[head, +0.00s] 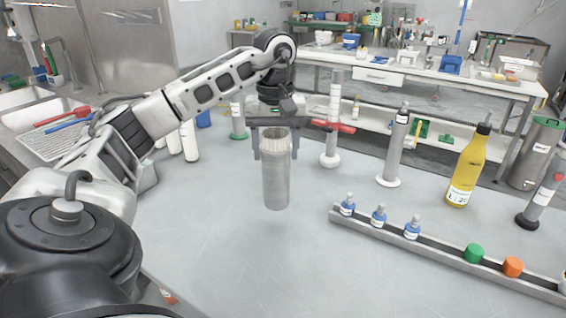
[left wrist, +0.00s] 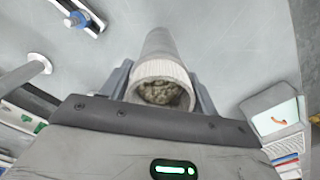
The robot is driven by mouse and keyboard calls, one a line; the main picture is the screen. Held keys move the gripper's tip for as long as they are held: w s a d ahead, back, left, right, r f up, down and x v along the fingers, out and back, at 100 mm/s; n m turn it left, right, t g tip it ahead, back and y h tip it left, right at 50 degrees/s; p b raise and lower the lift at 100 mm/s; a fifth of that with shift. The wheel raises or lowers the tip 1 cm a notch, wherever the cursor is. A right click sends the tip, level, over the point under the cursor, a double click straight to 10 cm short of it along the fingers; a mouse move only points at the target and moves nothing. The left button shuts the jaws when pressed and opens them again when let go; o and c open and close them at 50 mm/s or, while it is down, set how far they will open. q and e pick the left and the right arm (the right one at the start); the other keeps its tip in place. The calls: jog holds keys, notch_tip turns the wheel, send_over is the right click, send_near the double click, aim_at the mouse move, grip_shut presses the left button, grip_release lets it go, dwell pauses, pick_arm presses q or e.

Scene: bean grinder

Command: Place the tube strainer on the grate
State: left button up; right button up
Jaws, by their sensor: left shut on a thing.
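The tube strainer (head: 276,180) is a grey mesh cylinder with a pale rim. My left gripper (head: 275,146) is shut on its upper part and holds it upright over the table. In the left wrist view the strainer (left wrist: 160,58) sits between the fingers, and lumpy greenish-brown material (left wrist: 158,92) shows in its mouth. Whether its lower end touches the table is hard to tell. A pale gridded surface (head: 42,146) beside the sink at the left looks like the grate. Red and blue tools lie at its back edge. My right gripper is not in view.
A grey rail (head: 450,255) with small blue bottles and green and orange caps runs along the right. Behind it stand a grey cylinder (head: 394,150), a yellow bottle (head: 467,170) and a white stand with a red clamp (head: 333,125). The front middle table is clear.

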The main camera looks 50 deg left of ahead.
pick_arm(q)
jog(key=shift+w+a+f, duration=0.1)
jog(key=shift+w+f, duration=0.5)
jog(key=f, duration=0.3)
jog(key=shift+w, duration=0.35)
jog(key=shift+f, duration=0.6)
jog(key=shift+f, duration=0.15)
jog(key=o, duration=1.5)
